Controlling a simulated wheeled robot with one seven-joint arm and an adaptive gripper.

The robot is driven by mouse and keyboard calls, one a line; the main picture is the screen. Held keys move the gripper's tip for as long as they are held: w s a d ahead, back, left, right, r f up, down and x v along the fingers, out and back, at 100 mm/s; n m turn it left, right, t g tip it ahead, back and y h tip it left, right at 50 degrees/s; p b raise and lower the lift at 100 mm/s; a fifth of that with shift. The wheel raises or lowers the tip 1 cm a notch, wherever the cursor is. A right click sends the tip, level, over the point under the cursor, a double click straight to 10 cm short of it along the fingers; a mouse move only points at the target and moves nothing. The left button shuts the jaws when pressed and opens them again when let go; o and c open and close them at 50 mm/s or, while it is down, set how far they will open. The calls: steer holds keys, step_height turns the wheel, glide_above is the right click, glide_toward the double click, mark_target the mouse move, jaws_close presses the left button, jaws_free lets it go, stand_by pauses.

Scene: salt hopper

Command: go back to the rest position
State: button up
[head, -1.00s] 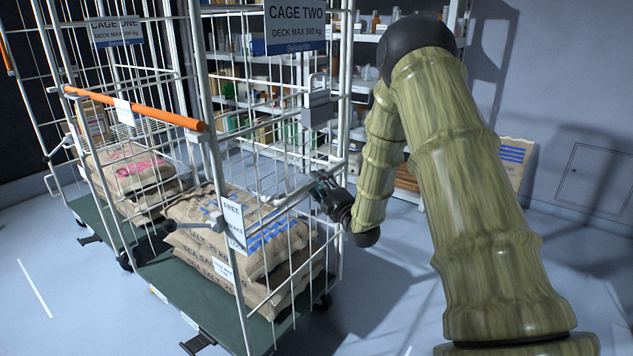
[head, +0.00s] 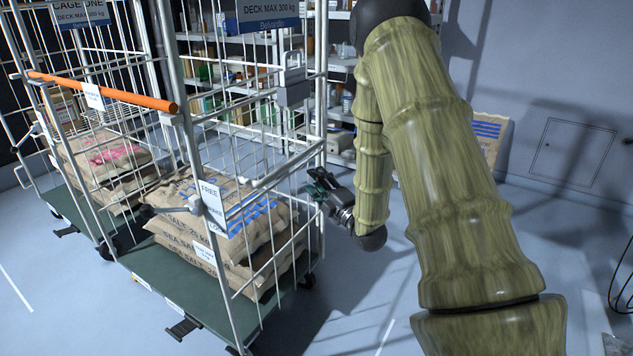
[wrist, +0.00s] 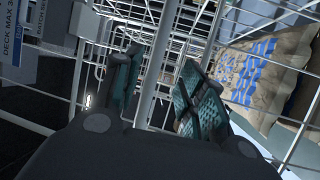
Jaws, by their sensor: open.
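My gripper (head: 318,187) is at the right side of cage two, close to its wire mesh, at about the height of the upper salt sacks. In the wrist view my gripper (wrist: 158,95) is open, with its two teal-padded fingers apart and no sack between them. A white cage upright shows behind the fingers; I cannot tell whether they touch it. My arm (head: 430,150) reaches in from the right with its elbow high.
Cage two (head: 165,287) has a green deck with stacked salt sacks (head: 235,215). Cage one (head: 57,203) with sacks (head: 107,160) stands left. Shelves (head: 345,67) are behind. Another sack (head: 490,135) stands by the back wall. The floor at the right is largely clear.

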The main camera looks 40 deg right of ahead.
steer(key=s+a+f+m+g+p, duration=0.3)
steer(key=s+a+f+m+g, duration=0.35)
steer(key=f, duration=0.55)
steer(key=s+a+f+m+g+p, duration=0.35)
steer(key=s+a+f, duration=0.5)
steer(key=f, duration=0.35)
steer(key=s+a+f+m+g+p, duration=0.1)
steer(key=s+a+f+m+g, duration=0.1)
steer(key=s, duration=0.7)
steer(key=s+a+f+m+g+p, duration=0.1)
steer(key=s+a+f+m+g, duration=0.2)
steer(key=s+a, duration=0.3)
steer(key=s+a+f+m+g+p, duration=0.1)
steer(key=s+a+g, duration=0.3)
steer(key=s, duration=0.8)
steer(key=shift+s+a+f+m+g, duration=0.2)
steer(key=shift+s+f+m+g, duration=0.1)
steer(key=shift+f+m+g, duration=0.3)
